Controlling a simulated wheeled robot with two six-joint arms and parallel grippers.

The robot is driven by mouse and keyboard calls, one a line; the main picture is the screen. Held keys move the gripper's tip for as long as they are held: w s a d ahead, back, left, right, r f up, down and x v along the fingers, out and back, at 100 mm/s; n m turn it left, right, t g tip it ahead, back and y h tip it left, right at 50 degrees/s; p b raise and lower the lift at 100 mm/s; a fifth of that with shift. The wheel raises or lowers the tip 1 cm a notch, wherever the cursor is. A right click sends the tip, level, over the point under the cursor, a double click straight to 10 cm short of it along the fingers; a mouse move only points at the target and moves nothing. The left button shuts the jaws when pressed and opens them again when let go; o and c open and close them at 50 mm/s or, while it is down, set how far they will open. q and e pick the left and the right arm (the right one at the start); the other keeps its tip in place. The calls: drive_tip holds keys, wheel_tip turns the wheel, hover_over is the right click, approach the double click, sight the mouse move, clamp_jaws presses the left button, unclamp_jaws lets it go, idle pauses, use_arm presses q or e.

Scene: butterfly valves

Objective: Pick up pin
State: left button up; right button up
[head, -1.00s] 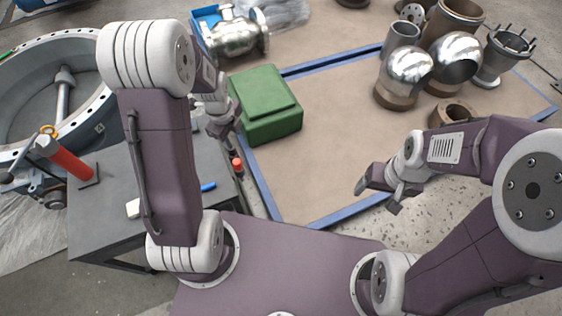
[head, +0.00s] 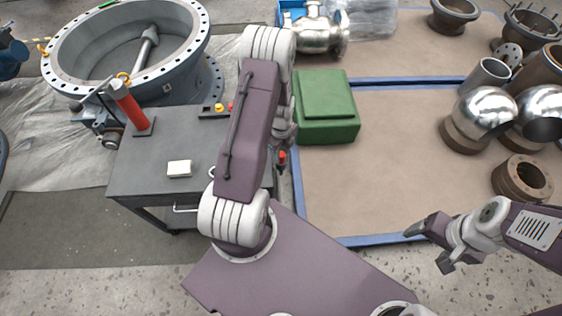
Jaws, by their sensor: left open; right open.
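I cannot make out for certain which thing is the pin. A small black strip (head: 214,113) with a yellow and a red knob lies on the dark grey cart (head: 150,165), partly behind my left arm. My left gripper (head: 285,130) is mostly hidden behind that arm, beside the green case; it is open, and no held thing shows. My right gripper (head: 428,248) is open and empty over the floor at the lower right, in front of the blue-edged mat.
A red cylinder (head: 128,105) and a white block (head: 179,169) stand on the cart. A large ring-shaped valve body (head: 185,85) is behind it. A green case (head: 327,108) sits on the brown mat (head: 400,150). Metal pipe fittings (head: 485,115) crowd the right.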

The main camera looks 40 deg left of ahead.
use_arm(q)
wheel_tip(320, 180, down, 3)
drive_tip(key=shift+w+r, duration=0.1)
drive_tip(key=shift+w, duration=0.05)
clamp_jaws()
drive_tip(key=shift+r, duration=0.1)
